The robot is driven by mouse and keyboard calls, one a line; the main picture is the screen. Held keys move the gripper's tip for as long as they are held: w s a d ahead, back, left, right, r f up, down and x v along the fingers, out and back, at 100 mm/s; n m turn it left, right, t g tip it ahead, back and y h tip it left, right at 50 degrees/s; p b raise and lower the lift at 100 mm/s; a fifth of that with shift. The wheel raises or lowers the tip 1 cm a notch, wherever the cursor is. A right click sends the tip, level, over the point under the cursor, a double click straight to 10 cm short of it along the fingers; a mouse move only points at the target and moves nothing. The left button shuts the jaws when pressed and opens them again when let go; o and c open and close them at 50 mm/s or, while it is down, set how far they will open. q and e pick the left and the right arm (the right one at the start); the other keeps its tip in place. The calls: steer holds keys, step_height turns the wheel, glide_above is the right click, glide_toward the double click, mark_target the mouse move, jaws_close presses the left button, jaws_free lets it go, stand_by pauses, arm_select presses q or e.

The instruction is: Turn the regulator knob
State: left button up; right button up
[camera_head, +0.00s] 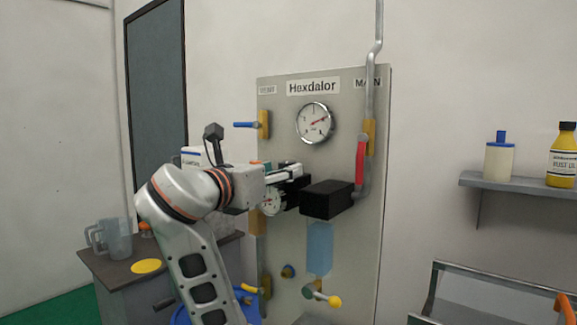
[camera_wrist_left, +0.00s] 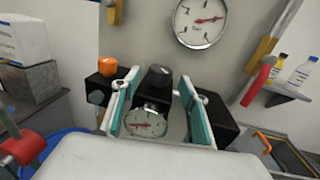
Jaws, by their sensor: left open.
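The black regulator knob (camera_wrist_left: 158,78) shows in the left wrist view, just above a small white gauge (camera_wrist_left: 146,123) on the panel. My left gripper (camera_wrist_left: 159,84) is open, with one teal-padded finger on each side of the knob in that view. I cannot tell whether the pads touch it. In the head view my left gripper (camera_head: 287,180) is in front of the grey panel (camera_head: 347,85), over the small gauge (camera_head: 270,201). The knob is hidden there behind the gripper. My right gripper is not in view.
A black box (camera_head: 328,200) juts from the panel right of my gripper. A large gauge (camera_head: 315,123), a blue-handled valve (camera_head: 245,125) and a red handle (camera_head: 360,162) are above. An orange knob (camera_wrist_left: 107,66) is left of the fingers. A yellow-knobbed lever (camera_head: 333,301) is below.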

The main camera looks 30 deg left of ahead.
arm_select(q)
steer(key=w, duration=0.3)
steer(key=shift+w+a, duration=0.1)
steer(key=shift+w, duration=0.55)
steer(key=shift+c, duration=0.3)
steer(key=c, duration=1.1)
steer(key=shift+o, duration=0.2)
steer(key=shift+y, duration=0.3)
steer(key=shift+f+n+y+b, duration=0.1)
steer(key=shift+n+y+b, duration=0.35)
steer(key=shift+n+y, duration=0.4)
steer(key=shift+n+g+y, duration=0.7)
steer(key=shift+n+y, duration=0.45)
steer(key=shift+y, duration=0.6)
